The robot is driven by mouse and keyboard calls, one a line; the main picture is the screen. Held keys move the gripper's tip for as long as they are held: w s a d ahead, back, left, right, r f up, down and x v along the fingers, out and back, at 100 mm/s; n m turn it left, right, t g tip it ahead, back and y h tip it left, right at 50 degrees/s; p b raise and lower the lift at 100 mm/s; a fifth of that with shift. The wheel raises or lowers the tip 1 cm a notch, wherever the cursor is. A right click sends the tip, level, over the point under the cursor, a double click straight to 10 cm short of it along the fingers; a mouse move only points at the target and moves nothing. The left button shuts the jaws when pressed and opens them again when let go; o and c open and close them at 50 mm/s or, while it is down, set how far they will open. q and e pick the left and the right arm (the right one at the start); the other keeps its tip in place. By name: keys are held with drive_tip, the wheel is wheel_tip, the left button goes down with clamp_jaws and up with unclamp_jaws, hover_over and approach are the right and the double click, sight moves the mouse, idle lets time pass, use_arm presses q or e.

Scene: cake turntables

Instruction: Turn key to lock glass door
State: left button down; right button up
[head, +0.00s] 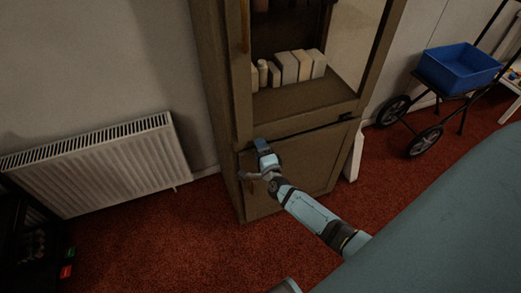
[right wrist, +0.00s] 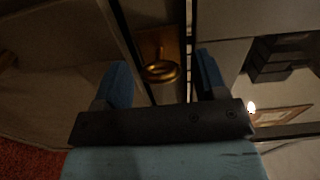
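The wooden cabinet (head: 300,104) stands in the middle of the head view, with a glazed upper part and a solid lower door. A narrow upright wooden frame with a brass strip (head: 245,25) runs along its upper left side; I cannot tell whether the glass door is fully closed. In the right wrist view a gold key with a ring-shaped bow (right wrist: 162,71) sits at a brass plate (right wrist: 160,42). My right gripper (head: 262,147) is at the cabinet's front left, open, with its blue fingers on either side of the key and apart from it.
Several pale books or boxes (head: 290,68) stand on the cabinet shelf. A white radiator (head: 95,160) is on the wall at left. A wheeled cart with a blue bin (head: 458,68) stands at right.

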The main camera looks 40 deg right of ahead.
drive_tip(key=v, duration=1.3)
drive_tip(key=shift+s+a+p, duration=0.15)
drive_tip(key=shift+s+p, duration=0.2)
drive_tip(key=shift+p, duration=0.1)
